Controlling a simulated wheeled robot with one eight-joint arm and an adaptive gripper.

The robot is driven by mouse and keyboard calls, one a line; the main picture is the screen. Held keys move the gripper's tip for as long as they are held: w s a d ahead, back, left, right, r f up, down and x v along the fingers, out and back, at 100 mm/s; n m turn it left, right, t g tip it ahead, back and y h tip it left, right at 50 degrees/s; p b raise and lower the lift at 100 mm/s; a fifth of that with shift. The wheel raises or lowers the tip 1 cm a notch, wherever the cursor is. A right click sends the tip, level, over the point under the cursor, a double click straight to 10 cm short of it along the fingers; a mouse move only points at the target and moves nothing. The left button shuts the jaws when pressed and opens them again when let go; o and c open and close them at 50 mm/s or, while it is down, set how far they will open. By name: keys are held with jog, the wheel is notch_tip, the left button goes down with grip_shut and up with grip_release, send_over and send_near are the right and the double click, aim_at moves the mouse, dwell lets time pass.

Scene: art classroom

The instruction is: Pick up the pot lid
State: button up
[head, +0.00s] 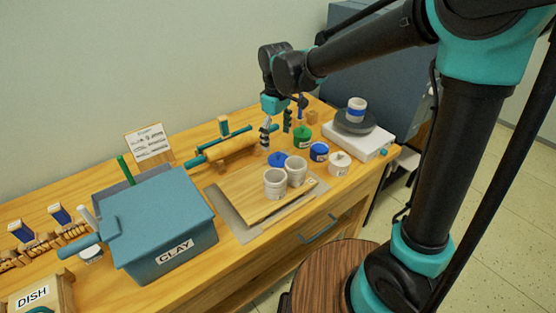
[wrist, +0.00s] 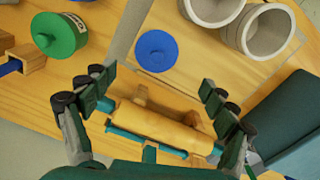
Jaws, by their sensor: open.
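The pot lid (head: 279,159) is a round blue disc lying flat behind two light grey pots. In the wrist view the lid (wrist: 157,50) shows whole, with a small knob at its middle. My gripper (head: 276,128) is open and empty, pointing down above the table, behind the lid in the head view. In the wrist view my gripper (wrist: 153,82) has its fingers spread wide, and the lid appears beyond the tips, between their lines. The lid is partly hidden by the pots in the head view only.
The grey pots (head: 275,183) stand close to the lid on a wooden board (head: 240,190). A rolling pin (wrist: 155,128) lies near the gripper. A blue clay bin (head: 160,225) stands left.

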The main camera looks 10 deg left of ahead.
aim_at(278, 153)
jog(key=shift+w+d+f, duration=0.1)
jog(key=shift+f, duration=1.75)
jog(key=shift+w+d+f, duration=0.1)
jog(key=shift+f, duration=1.75)
jog(key=shift+c, duration=0.5)
jog(key=c, duration=0.9)
